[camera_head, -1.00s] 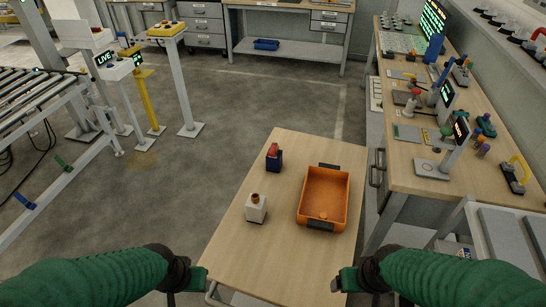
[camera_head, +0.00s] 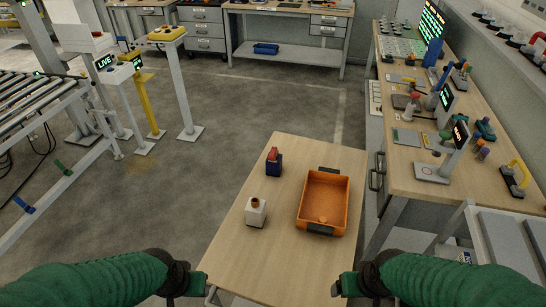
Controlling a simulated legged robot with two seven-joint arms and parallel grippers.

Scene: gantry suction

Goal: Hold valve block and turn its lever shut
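A small dark blue block with a red top (camera_head: 274,162) stands upright on the wooden table in front of me. The red part may be the valve's lever, but it is too small to tell how it is turned. Nearer stands a white block with a brass-brown round top (camera_head: 256,212). My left gripper (camera_head: 203,284) is at the table's near left edge, and my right gripper (camera_head: 338,286) is at its near right. Both are apart from the blocks, with nothing visible held. Their finger gaps cannot be made out.
The table's near part is clear. A cluttered workbench (camera_head: 397,178) stands to the right. A roller conveyor (camera_head: 42,100) is at the left.

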